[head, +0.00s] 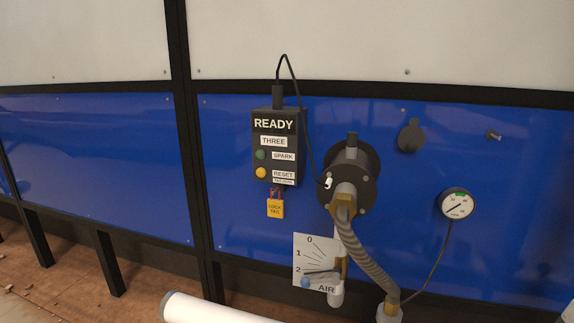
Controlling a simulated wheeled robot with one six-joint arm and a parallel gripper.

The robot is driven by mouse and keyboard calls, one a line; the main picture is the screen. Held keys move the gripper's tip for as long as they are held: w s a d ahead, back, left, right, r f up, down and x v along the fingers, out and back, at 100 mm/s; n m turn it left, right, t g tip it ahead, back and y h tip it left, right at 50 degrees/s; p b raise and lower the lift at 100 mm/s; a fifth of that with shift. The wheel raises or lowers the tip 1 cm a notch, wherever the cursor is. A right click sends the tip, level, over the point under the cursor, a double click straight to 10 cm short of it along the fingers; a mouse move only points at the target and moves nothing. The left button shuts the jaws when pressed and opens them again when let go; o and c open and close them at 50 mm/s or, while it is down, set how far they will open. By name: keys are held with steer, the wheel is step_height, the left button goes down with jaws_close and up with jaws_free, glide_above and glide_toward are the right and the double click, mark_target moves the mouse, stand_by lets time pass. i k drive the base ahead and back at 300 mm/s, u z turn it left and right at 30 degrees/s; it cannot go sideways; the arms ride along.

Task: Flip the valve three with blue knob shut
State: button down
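The box labelled THREE (274,150) hangs on the blue panel, with a READY sign, a green SPARK button and a yellow RESET button. Below and to its right is a white scale plate (302,248) marked 0, 1, 2 and AIR. A blue knob (305,283) sits at the plate's lower left, just below the 2 mark. A dark lever or pointer line runs leftward near the 2 from the brass-coloured valve body (341,267). The exact lever angle is hard to make out. My gripper is not in view.
A ribbed hose (366,252) curves down right of the valve from a dark round flange (352,182). A gauge (457,204) with a thin cable is further right. A yellow lock tag (275,208) hangs under the box. A black post (192,150) stands left.

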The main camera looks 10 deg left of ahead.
mark_target(335, 279)
steer(key=k, duration=0.5)
steer(key=z, duration=0.75)
steer(key=i, duration=0.8)
steer(key=u, duration=1.25)
